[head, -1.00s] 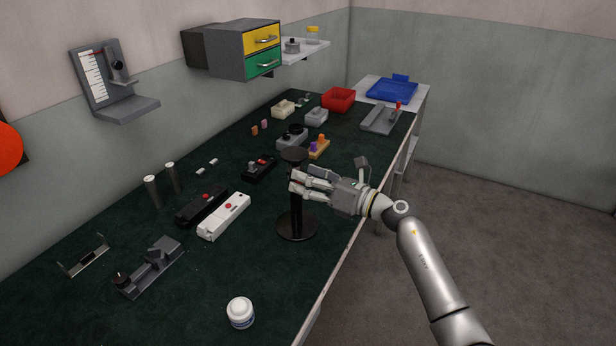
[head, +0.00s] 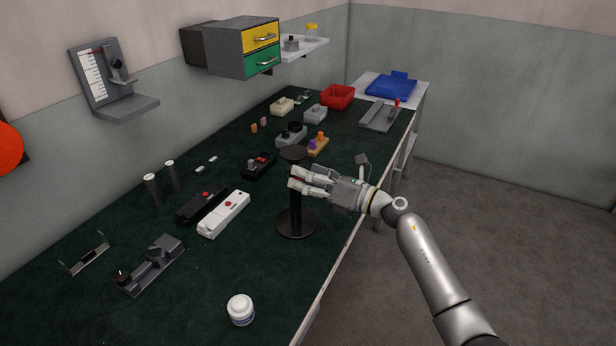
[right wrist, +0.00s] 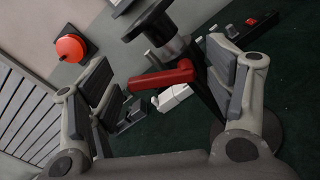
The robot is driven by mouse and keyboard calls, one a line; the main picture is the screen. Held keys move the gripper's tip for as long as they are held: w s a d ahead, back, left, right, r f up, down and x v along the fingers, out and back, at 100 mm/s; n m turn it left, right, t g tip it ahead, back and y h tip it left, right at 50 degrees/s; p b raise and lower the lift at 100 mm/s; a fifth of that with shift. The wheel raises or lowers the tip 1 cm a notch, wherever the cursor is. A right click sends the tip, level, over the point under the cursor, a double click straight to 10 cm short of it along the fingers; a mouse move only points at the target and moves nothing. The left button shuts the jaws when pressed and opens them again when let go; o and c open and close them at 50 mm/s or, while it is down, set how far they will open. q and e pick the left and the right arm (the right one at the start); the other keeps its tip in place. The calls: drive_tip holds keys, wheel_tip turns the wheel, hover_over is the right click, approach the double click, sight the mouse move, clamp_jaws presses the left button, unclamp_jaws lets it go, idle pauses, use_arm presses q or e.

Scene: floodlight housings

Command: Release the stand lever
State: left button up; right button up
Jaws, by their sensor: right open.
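The stand is a black post with a round top plate and a round base (head: 295,224), upright on the green bench top. Its red lever (right wrist: 160,76) shows in the right wrist view, sticking out from the post below the plate. My right gripper (head: 294,179) is at the post, under the plate. In the right wrist view my right gripper (right wrist: 160,66) is open, with one finger on each side of the lever; I see gaps between the lever and the finger pads. The head view mostly hides the lever behind my fingers. My left gripper is out of view.
A white housing (head: 223,214) and a black one (head: 201,206) lie left of the stand. A white jar (head: 240,310) stands near the front edge. Bench between stand and jar is clear.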

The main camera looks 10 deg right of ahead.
drive_tip(key=v, duration=1.2)
